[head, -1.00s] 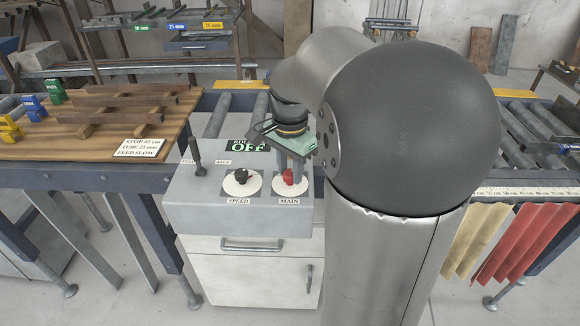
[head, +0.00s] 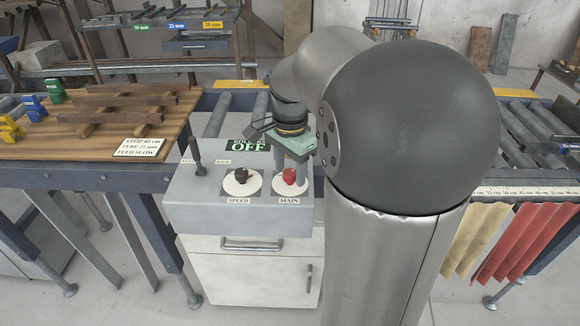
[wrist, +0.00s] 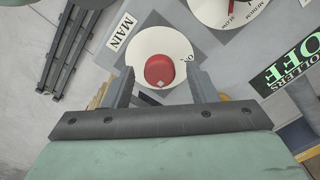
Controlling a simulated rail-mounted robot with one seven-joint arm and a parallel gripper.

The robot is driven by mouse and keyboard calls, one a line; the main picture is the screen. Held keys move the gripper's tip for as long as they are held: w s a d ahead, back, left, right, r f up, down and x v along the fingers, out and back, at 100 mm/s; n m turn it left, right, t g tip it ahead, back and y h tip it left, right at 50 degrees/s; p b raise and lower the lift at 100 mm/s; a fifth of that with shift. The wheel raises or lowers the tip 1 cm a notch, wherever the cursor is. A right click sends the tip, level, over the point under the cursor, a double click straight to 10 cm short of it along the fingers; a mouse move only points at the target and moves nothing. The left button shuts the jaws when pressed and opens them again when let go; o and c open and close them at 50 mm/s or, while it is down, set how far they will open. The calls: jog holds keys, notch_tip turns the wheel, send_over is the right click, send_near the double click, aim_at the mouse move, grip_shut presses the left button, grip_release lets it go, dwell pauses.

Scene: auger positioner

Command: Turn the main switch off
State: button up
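The main switch (head: 289,176) is a red knob on a round white dial marked MAIN, at the front right of the grey control box. In the wrist view the red knob (wrist: 159,70) is close, with a pale mark on its edge toward my palm. A partly covered label starting with "O" is at the dial's right. My gripper (head: 291,164) is open at the knob. In the wrist view its two fingers (wrist: 161,82) stand on either side of the knob with visible gaps. The other dial label positions are hidden.
The black SPEED knob (head: 241,175) sits left of the main switch. An upright lever (head: 196,155) stands at the box's left. A display (head: 249,146) behind the dials reads OFF. A wooden board (head: 95,120) with steel bars lies left.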

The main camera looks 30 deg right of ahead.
aim_at(290, 172)
jog(key=shift+r, duration=0.1)
notch_tip(290, 172, up, 17)
dwell(0.5)
jog(key=shift+r, duration=0.1)
